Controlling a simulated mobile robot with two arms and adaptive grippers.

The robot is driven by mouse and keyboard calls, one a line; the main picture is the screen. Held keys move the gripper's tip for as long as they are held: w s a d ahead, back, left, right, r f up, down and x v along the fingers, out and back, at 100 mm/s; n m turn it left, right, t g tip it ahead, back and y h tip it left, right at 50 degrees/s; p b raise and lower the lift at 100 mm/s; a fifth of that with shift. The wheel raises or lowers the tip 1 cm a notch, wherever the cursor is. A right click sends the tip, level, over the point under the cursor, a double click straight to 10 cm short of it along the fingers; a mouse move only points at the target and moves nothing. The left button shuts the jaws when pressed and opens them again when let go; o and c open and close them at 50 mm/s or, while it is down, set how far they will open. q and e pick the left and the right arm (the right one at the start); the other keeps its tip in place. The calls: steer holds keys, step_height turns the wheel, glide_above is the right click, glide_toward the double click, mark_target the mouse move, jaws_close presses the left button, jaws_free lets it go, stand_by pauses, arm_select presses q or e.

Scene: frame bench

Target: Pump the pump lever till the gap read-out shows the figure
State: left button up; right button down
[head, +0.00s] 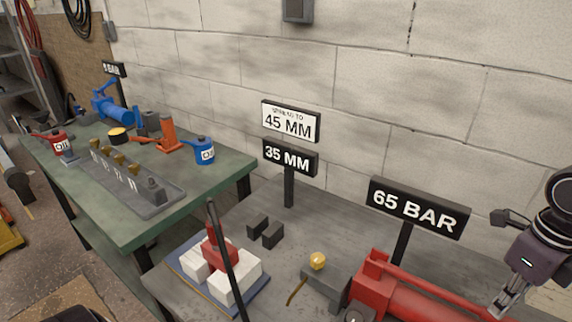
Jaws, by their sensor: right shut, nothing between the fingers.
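The red hand pump (405,304) lies on the grey bench at the lower right. Its pump lever (440,286) is a long red bar running above the body towards the right. My right gripper (503,302) is at the lever's far right end, shut and empty; I cannot tell whether it touches the lever. The black gap read-out (290,158) shows 35 MM. The white sign (290,121) above it reads "SPREAD TO 45 MM". A red spreader (219,252) sits between white blocks (236,280) on a blue plate, partly behind a black hose. My left gripper is out of view.
A black pressure sign (418,208) behind the pump reads 65 BAR. A yellow-knobbed valve (317,261) stands left of the pump. Two dark blocks (265,230) lie behind the spreader. A green bench (215,185) at left holds oil cans and a blue pump (115,108).

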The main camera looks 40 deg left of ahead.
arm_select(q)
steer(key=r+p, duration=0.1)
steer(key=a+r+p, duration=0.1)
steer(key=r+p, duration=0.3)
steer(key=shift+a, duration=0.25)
arm_select(e)
step_height(320, 180, up, 9)
steer(key=shift+f, duration=0.2)
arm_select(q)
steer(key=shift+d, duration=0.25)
